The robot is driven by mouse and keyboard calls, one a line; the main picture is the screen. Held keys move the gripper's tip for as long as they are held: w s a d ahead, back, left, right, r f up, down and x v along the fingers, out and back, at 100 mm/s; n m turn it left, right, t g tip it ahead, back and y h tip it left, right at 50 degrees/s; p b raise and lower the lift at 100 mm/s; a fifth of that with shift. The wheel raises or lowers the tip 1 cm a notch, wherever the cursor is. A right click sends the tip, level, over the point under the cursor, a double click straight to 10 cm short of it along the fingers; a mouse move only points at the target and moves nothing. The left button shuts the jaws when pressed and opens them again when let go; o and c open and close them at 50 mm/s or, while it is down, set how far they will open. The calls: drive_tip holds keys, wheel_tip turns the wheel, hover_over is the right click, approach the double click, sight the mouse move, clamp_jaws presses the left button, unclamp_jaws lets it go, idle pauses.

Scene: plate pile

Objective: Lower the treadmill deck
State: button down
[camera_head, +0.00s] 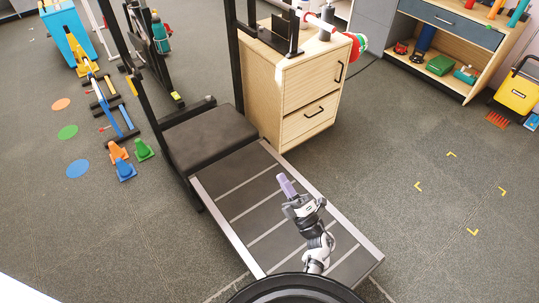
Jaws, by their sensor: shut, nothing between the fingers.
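The treadmill deck (253,198) is a long dark grey belt with pale cross lines and silver side rails. It stretches from the treadmill's black motor cover (208,137) toward me. It looks laid out low, close to the floor; I cannot tell whether its near end touches the floor, as my arm and base hide part of it. Black uprights (157,125) rise beside the cover. My gripper (286,183), with pale purple fingers, is in front of the deck's middle in the picture. It is shut and holds nothing. Its height above the deck is unclear.
A wooden drawer cabinet (308,95) stands close to the deck's far right. Small cones (124,169) and coloured floor discs (77,168) lie at left. A shelf unit (447,60) and a yellow bucket (517,94) are at far right.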

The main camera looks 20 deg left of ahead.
drive_tip(key=p+x, duration=0.3)
drive_tip(key=x, duration=1)
drive_tip(key=shift+w+a+r, duration=0.15)
drive_tip(key=shift+a+r, duration=0.05)
drive_tip(key=shift+f, duration=0.1)
idle(1.0)
